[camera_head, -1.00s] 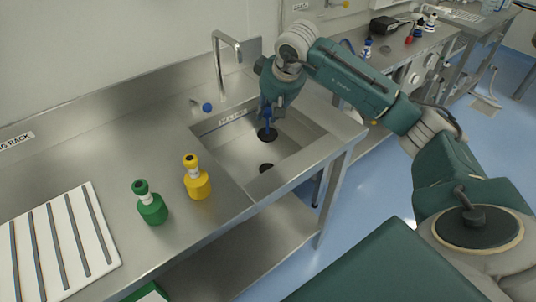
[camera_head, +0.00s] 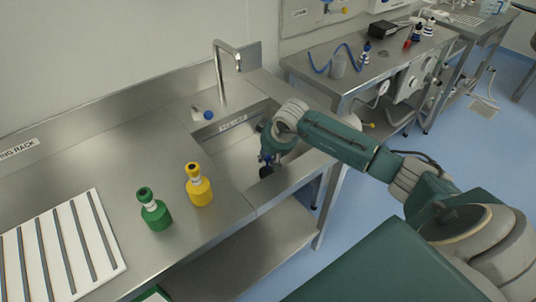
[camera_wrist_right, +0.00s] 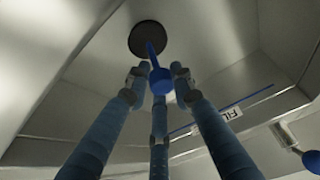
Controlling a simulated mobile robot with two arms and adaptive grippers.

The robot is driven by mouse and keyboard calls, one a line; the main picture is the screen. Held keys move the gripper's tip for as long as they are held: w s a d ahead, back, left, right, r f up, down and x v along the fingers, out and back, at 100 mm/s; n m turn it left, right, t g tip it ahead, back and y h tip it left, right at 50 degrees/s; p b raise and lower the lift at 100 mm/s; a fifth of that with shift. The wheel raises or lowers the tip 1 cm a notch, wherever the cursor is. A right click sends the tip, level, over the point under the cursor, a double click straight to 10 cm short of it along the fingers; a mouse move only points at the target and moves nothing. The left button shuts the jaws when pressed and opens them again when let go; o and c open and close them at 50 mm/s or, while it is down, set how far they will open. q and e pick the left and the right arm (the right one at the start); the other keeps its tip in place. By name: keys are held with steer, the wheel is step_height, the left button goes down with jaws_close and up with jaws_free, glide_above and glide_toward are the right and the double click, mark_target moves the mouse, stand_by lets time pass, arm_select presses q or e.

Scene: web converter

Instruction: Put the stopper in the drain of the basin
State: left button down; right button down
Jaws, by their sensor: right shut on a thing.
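The stopper is a dark disc (camera_head: 266,171) with a blue handle. My right gripper (camera_head: 268,157) reaches down into the steel basin (camera_head: 232,160) and is shut on the handle. In the right wrist view the blue knob (camera_wrist_right: 160,82) sits between my right gripper's fingers (camera_wrist_right: 158,76), and the dark disc (camera_wrist_right: 147,38) shows beyond the fingertips. The disc is low in the basin, where it hides the drain. I cannot tell whether it is seated or just above the floor. My left gripper is not in view.
A tap (camera_head: 219,75) and blue-knobbed lever (camera_head: 208,114) stand behind the basin. A yellow bottle (camera_head: 199,188), a green bottle (camera_head: 155,212) and a white slotted rack (camera_head: 84,225) are on the counter to the left. The basin's front rim (camera_head: 290,185) is close to my arm.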

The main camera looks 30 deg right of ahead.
steer(key=shift+f, duration=0.1)
steer(key=c, duration=1.5)
jaws_free()
steer(key=shift+r, duration=0.3)
steer(key=shift+b+v, duration=1.05)
steer(key=shift+v, duration=4.85)
steer(key=shift+s, duration=0.1)
